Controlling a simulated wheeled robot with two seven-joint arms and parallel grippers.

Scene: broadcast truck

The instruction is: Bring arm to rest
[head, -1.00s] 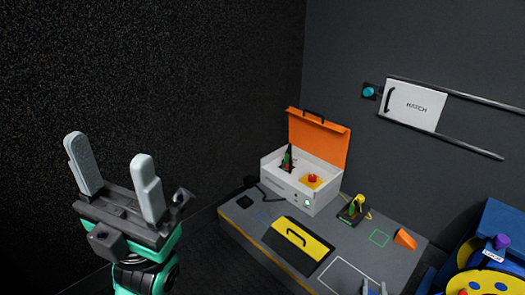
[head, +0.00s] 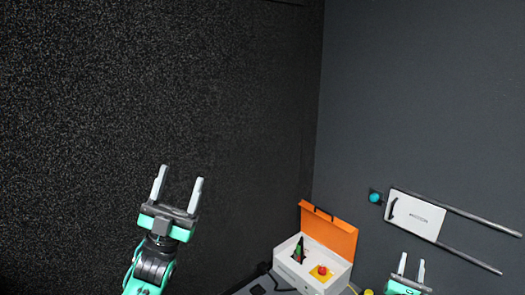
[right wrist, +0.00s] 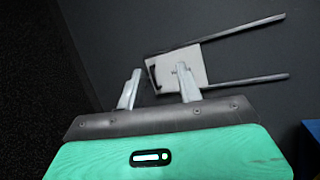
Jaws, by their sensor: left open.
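My left gripper (head: 177,191) is raised in front of the dark speckled wall at the left of the head view. Its two pale fingers point up, apart, with nothing between them. My right gripper (head: 411,267) shows at the lower right of the head view, below the hatch, with its fingers up and apart. In the right wrist view its fingers (right wrist: 158,88) are also apart with only wall and hatch behind them.
A white box (head: 312,270) with an open orange lid (head: 329,230) stands on the table at the bottom. It holds a red button on yellow and a green-red item. A white hatch (head: 415,216) on two rails and a teal knob (head: 374,197) are on the grey wall.

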